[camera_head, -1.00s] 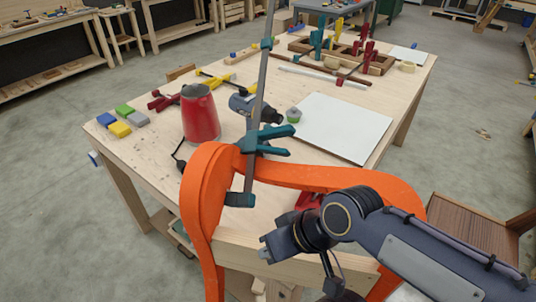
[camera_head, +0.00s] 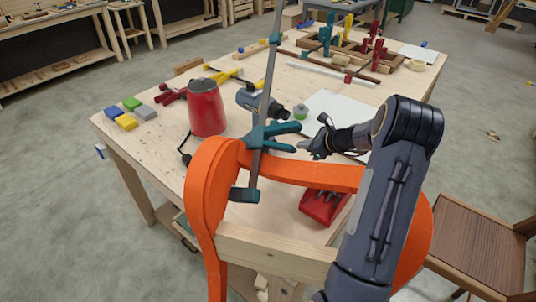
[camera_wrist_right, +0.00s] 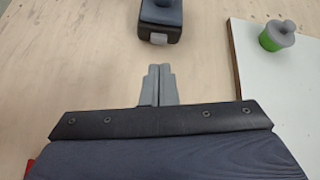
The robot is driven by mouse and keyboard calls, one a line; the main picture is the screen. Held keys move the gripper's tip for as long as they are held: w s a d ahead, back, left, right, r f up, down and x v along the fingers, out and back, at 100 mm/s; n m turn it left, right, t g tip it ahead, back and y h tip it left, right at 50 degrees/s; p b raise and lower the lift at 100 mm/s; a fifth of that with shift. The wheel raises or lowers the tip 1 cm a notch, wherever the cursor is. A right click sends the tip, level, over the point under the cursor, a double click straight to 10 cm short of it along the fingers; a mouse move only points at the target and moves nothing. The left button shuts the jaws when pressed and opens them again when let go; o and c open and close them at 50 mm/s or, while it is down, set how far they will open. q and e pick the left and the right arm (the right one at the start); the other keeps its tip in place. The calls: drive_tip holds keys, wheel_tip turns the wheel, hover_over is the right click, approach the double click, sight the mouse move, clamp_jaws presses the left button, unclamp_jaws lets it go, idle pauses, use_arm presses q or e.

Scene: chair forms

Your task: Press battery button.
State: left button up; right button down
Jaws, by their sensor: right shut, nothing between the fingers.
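The dark blue-grey power drill (camera_head: 246,100) lies on the workbench behind the teal-jawed clamp. In the right wrist view its dark battery end (camera_wrist_right: 161,22) shows at the top, with a light grey button (camera_wrist_right: 159,39) on the near face. My right gripper (camera_head: 302,148) is over the table, beyond the orange chair form and to the right of the clamp. In the right wrist view its fingers (camera_wrist_right: 160,68) are shut and empty, pointing at the button with a gap between. The rest of the drill is cut off there. My left gripper is not in view.
The tall clamp (camera_head: 266,92) and orange chair form (camera_head: 208,188) stand in front of the drill. A red jug (camera_head: 206,108) is left of it. A green pot with a grey top (camera_head: 300,112) and a white board (camera_head: 330,105) are at its right.

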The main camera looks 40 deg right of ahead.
drive_tip(key=f+m, duration=0.1)
drive_tip(key=f, duration=0.1)
drive_tip(key=shift+w+f+m, duration=0.3)
drive_tip(key=shift+f+m, duration=0.05)
drive_tip(key=shift+m, duration=0.05)
drive_tip(key=shift+d+f+m+t+y, duration=0.1)
drive_tip(key=shift+f+m+t+y, duration=0.2)
drive_tip(key=shift+f+m, duration=0.25)
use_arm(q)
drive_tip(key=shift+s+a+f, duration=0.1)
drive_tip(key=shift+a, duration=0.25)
use_arm(e)
drive_tip(key=shift+w, duration=0.1)
drive_tip(key=shift+w, duration=0.1)
